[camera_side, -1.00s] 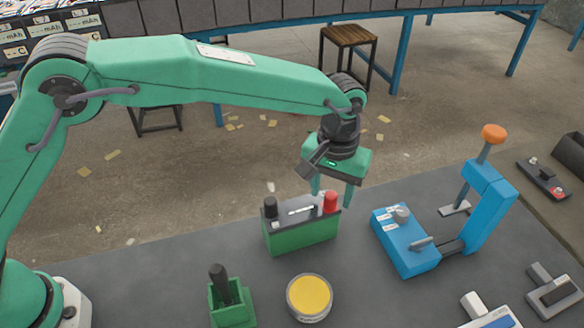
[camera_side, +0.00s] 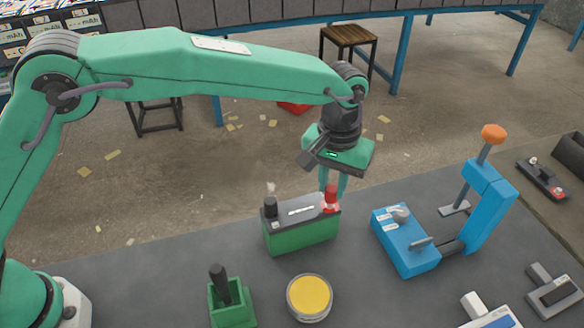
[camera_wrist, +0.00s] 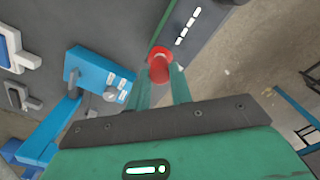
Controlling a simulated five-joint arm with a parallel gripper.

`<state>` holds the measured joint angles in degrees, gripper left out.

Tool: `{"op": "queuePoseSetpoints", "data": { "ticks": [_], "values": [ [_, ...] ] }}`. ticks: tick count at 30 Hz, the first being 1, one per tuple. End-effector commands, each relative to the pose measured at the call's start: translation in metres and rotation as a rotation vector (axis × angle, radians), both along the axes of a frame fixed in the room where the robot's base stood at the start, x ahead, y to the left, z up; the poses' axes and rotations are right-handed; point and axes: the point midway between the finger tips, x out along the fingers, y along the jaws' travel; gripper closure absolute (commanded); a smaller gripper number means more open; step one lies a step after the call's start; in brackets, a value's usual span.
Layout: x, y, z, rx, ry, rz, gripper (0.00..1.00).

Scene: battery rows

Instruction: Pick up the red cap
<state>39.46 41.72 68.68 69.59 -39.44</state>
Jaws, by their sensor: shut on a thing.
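The red cap (camera_side: 331,191) is at the right end of the top of the green battery (camera_side: 303,237), which has a dark lid. In the side view, my gripper (camera_side: 333,188) points down with its fingers shut on the cap. In the wrist view, the cap (camera_wrist: 160,70) is between the two green fingertips (camera_wrist: 161,80). A wider red ring (camera_wrist: 158,52) shows just beyond it. I cannot tell whether the cap is clear of the battery. The battery's black cap (camera_side: 270,207) stands at its left end.
A blue lever press (camera_side: 405,245) with an orange knob stands to the right. A round tin with a yellow lid (camera_side: 310,296) and a green holder with a black handle (camera_side: 228,300) are in front. Bare grey tabletop (camera_side: 170,270) lies to the left.

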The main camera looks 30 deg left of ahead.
Motion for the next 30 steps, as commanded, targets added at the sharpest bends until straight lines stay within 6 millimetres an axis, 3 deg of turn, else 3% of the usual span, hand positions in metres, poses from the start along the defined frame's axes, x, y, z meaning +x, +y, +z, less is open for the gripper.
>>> {"op": "queuePoseSetpoints", "data": {
  "ticks": [5, 21, 30],
  "values": [
    [0.0, 0.0, 0.025, -0.002, -0.003, 0.0, 0.98],
    [-0.085, -0.031, 0.075, -0.001, -0.001, -0.003, 0.98],
    [-0.108, -0.038, 0.089, 0.0, 0.0, -0.001, 0.98]
  ]
}}
